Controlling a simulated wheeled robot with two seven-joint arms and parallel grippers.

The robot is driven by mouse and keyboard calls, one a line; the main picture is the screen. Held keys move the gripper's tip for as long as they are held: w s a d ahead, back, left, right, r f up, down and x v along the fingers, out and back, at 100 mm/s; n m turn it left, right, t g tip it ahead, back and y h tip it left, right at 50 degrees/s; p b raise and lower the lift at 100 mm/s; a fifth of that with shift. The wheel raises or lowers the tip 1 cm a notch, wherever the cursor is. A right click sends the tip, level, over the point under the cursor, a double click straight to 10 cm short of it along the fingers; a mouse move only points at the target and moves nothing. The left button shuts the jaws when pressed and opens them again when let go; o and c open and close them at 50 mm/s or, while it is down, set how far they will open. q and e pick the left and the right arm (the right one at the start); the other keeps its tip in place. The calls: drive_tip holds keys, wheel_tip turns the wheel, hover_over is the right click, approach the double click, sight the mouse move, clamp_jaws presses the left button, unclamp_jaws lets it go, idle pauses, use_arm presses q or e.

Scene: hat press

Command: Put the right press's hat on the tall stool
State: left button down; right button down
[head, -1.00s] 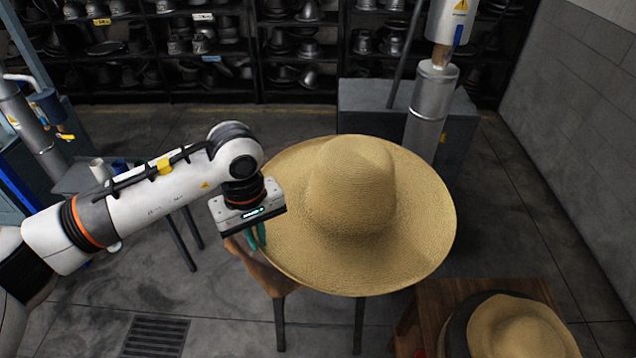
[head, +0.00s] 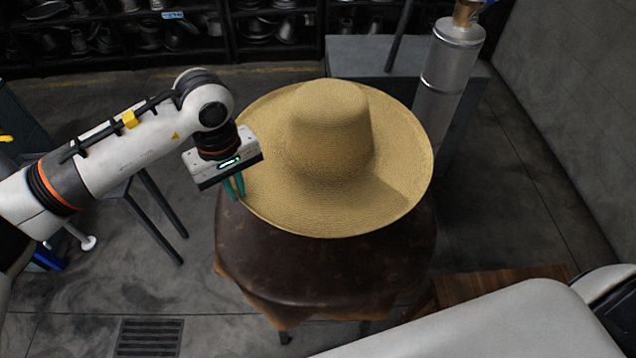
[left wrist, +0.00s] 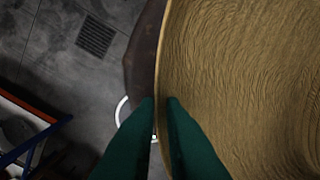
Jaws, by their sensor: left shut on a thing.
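The wide-brimmed straw hat (head: 330,130) is crown up in the head view. My left gripper (head: 234,192) is shut on the left edge of its brim. In the left wrist view the green fingers (left wrist: 161,105) pinch the brim (left wrist: 240,80) from both sides. A stool with a dark round leather seat (head: 320,265) stands below and in front of the hat, partly covered by it. I cannot tell whether the hat touches the seat. The seat's edge also shows in the left wrist view (left wrist: 144,50). My right gripper is out of view.
A wooden surface (head: 500,286) lies at the lower right, partly hidden by a white link of mine. A silver cylinder (head: 448,75) stands behind the hat, near a grey block (head: 375,60). Shelves of hat forms line the back. Floor at the left front is open.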

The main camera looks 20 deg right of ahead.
use_arm(q)
drive_tip(key=f+b, duration=0.1)
drive_tip(key=f, duration=0.7)
drive_tip(key=f+b, duration=0.1)
drive_tip(key=f, duration=0.7)
drive_tip(key=shift+w+f, duration=0.2)
drive_tip(key=shift+f, duration=0.15)
drive_tip(key=shift+f+b, duration=0.15)
drive_tip(key=shift+b, duration=0.15)
drive_tip(key=shift+f+b, duration=0.2)
drive_tip(key=shift+b, duration=0.15)
drive_tip(key=c, duration=1.5)
unclamp_jaws()
drive_tip(key=shift+r, duration=0.1)
